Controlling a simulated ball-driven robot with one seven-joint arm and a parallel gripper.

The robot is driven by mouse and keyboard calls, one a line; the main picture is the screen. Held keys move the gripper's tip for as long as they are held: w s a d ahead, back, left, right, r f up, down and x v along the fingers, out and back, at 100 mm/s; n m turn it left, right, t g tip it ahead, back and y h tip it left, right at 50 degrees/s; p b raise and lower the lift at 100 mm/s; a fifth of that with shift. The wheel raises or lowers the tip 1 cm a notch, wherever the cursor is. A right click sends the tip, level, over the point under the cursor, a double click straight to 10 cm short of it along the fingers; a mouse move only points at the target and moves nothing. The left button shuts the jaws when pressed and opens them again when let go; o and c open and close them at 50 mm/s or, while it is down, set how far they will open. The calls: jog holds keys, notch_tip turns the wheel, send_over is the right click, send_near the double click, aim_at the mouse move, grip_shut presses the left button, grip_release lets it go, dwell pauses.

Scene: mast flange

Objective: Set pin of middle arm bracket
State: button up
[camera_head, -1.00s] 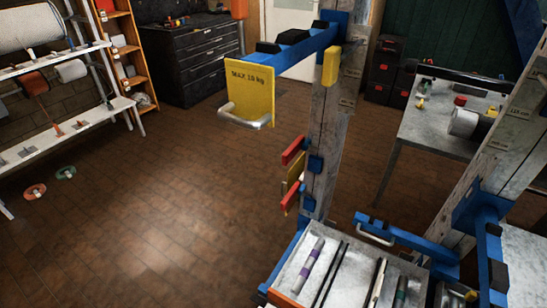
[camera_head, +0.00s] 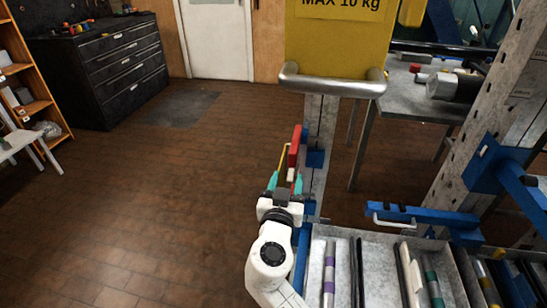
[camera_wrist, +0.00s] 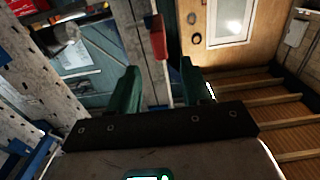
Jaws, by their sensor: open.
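My gripper (camera_head: 285,184) reaches toward the left side of a grey, worn mast (camera_head: 319,125). Its two teal fingers are apart with nothing between their pads. A red piece (camera_head: 295,147) stands on the mast's left side just beyond the fingertips, with a thin yellow edge below it. In the wrist view the red piece (camera_wrist: 158,38) shows ahead of the gap between the fingers (camera_wrist: 160,85). I cannot tell whether they touch. A blue fitting (camera_head: 315,158) sits on the mast beside it. No pin can be made out clearly; my gripper hides the lower part there.
A yellow "MAX 10 kg" plate (camera_head: 335,35) with a chrome handle (camera_head: 332,82) hangs above. A metal tray (camera_head: 338,245) with several rods lies at lower right, below a blue arm (camera_head: 430,213). Open floor (camera_head: 150,200) lies to the left.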

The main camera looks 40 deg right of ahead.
aim_at(292, 160)
jog(key=p+x, duration=0.1)
jog(key=x, duration=0.9)
jog(key=shift+w+d+r, duration=0.1)
jog(key=shift+w+d, duration=0.15)
grip_shut()
